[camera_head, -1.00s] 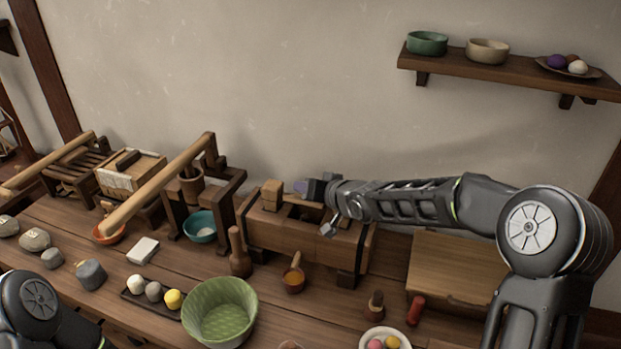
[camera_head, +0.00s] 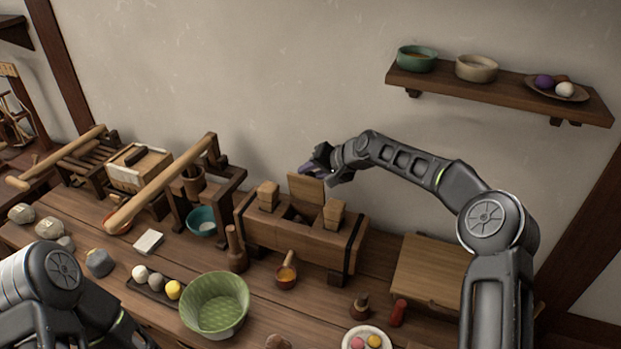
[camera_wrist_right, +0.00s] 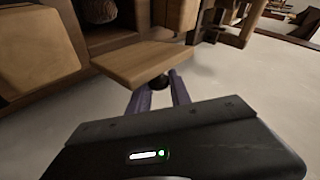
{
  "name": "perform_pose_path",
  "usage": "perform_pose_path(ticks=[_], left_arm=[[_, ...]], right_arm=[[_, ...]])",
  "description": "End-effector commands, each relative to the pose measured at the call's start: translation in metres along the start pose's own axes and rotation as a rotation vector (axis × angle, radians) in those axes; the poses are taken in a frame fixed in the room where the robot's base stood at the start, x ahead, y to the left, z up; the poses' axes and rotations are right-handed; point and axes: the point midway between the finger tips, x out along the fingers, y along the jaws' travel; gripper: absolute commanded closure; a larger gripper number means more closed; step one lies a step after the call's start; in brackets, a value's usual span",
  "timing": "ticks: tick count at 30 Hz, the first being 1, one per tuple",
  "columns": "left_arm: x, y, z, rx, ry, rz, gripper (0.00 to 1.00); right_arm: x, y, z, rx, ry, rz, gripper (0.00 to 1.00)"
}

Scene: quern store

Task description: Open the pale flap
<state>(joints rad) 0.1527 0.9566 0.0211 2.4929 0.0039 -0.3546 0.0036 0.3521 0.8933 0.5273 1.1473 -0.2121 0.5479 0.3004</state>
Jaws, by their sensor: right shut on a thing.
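The pale flap (camera_head: 306,188) is a flat wooden board standing raised, roughly upright, at the back of the wooden trough box (camera_head: 290,232). My right gripper (camera_head: 312,168) is at the flap's top edge, behind it. In the right wrist view, its purple fingers (camera_wrist_right: 160,88) are shut on a small dark knob (camera_wrist_right: 158,81) on the flap (camera_wrist_right: 150,62). The box's dark opening shows below the flap, between two pale wooden blocks (camera_head: 268,195) (camera_head: 334,213). My left arm shows at the lower left; its gripper is out of the picture.
A shelf (camera_head: 500,91) with bowls is above right. The wall behind the flap is bare.

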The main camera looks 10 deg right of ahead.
Motion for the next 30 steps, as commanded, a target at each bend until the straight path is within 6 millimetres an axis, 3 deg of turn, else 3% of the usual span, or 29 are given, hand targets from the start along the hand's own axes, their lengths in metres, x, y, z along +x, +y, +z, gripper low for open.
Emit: perform_pose_path(ticks=[7,25,26,30], left_arm=[[0.0120,-0.0034,-0.0013,0.003,0.003,0.004,0.35],[0.0141,-0.0039,-0.0019,0.004,0.005,0.006,0.35],[0.0141,-0.0039,-0.0019,0.004,0.005,0.006,0.35],[0.0141,-0.0039,-0.0020,0.004,0.005,0.005,0.35]], right_arm=[[0.0064,0.0089,-0.0068,-0.001,0.007,0.004,1.00],[0.0085,0.0136,-0.0073,0.000,0.002,0.010,1.00],[0.0086,0.0138,-0.0071,0.000,0.001,0.010,0.74],[0.0085,0.0129,-0.0069,0.000,0.000,0.009,0.62]])
